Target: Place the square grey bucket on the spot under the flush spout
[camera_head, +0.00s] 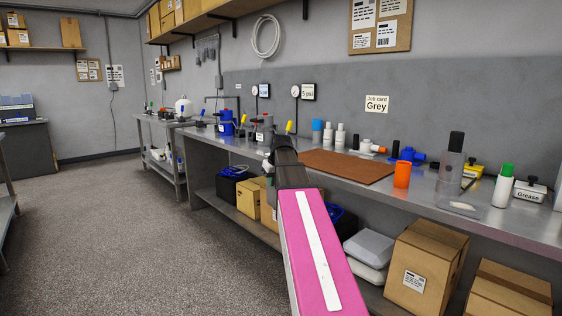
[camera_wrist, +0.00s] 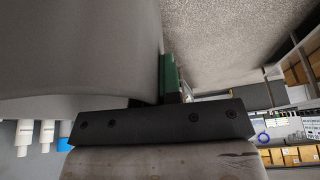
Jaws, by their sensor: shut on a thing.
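A large smooth grey surface (camera_wrist: 80,50) fills the left of the wrist view, close to the camera. It appears to be the wall of the grey bucket; its full shape is cut off. My gripper (camera_wrist: 165,78), with a dark bar and a green finger pad, is shut on it. In the head view my pink and black arm reaches to the bench and hides the gripper and most of what it holds.
The steel bench (camera_head: 455,205) runs along the wall with a brown mat (camera_head: 345,167), an orange cup (camera_head: 402,174) and several bottles. A job card (camera_head: 377,104) reads "Grey". Cardboard boxes (camera_head: 427,266) sit below. The floor (camera_head: 120,215) at left is clear.

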